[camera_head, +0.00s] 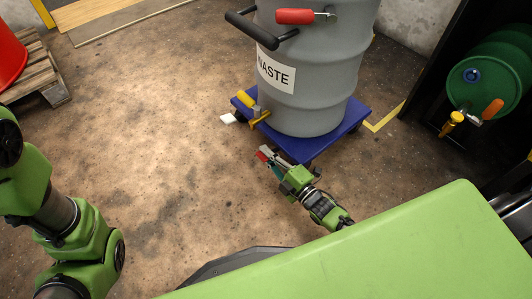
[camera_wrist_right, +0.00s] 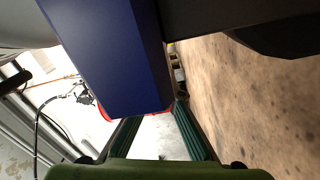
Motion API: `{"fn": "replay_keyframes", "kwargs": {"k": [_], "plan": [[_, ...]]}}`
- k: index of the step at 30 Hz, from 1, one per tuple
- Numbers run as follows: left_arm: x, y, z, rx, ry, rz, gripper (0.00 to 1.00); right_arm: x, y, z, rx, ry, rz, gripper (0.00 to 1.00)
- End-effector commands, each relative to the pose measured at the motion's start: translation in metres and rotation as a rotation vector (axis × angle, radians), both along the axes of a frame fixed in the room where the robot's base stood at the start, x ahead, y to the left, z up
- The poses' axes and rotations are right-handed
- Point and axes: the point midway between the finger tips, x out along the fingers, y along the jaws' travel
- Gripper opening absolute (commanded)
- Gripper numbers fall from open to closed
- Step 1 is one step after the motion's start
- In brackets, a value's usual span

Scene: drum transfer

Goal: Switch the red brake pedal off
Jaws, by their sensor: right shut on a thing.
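The blue dolly (camera_head: 300,146) carries a grey drum labelled WASTE (camera_head: 310,85). A small red piece, which looks like the brake pedal (camera_head: 262,155), shows at the tips of my right gripper (camera_head: 268,158), by the dolly's front edge. My right gripper is shut on it; the fingers hide much of it. In the right wrist view the dolly's blue side (camera_wrist_right: 110,55) fills the middle, in front of the fingers (camera_wrist_right: 158,128), and covers their tips. The pedal's tilt cannot be told. My left arm shows at the left, but its gripper is out of view.
A yellow tap (camera_head: 247,101) sits low on the grey drum, and a black bar handle and red-handled lever (camera_head: 296,16) sit above. A green drum (camera_head: 485,85) lies on its side at right. A wooden pallet (camera_head: 45,75) with a red container is at left.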

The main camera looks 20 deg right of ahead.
Motion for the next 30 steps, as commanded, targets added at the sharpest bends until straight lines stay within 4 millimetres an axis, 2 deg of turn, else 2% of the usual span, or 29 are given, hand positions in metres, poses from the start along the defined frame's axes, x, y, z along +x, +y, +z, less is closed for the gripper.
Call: {"fn": "replay_keyframes", "kwargs": {"k": [8, 11, 23, 26, 30], "plan": [[0.004, -0.001, 0.0, 0.002, 0.008, 0.002, 0.0, -0.001, 0.0, 0.0, 0.01, 0.003, -0.001, 0.0], [0.005, -0.001, 0.0, 0.002, 0.009, 0.001, 0.0, -0.001, 0.0, 0.0, 0.01, 0.003, -0.001, 0.25], [0.004, 0.0, 0.0, -0.001, 0.011, 0.0, 0.0, -0.004, -0.001, 0.0, 0.005, 0.002, 0.0, 0.25], [0.004, 0.0, 0.0, -0.001, 0.009, 0.0, 0.0, -0.015, -0.006, -0.001, 0.004, 0.003, -0.001, 0.25], [0.003, 0.0, 0.0, 0.0, 0.007, 0.0, 0.0, -0.041, -0.015, -0.002, 0.004, 0.005, -0.001, 0.25]]}}
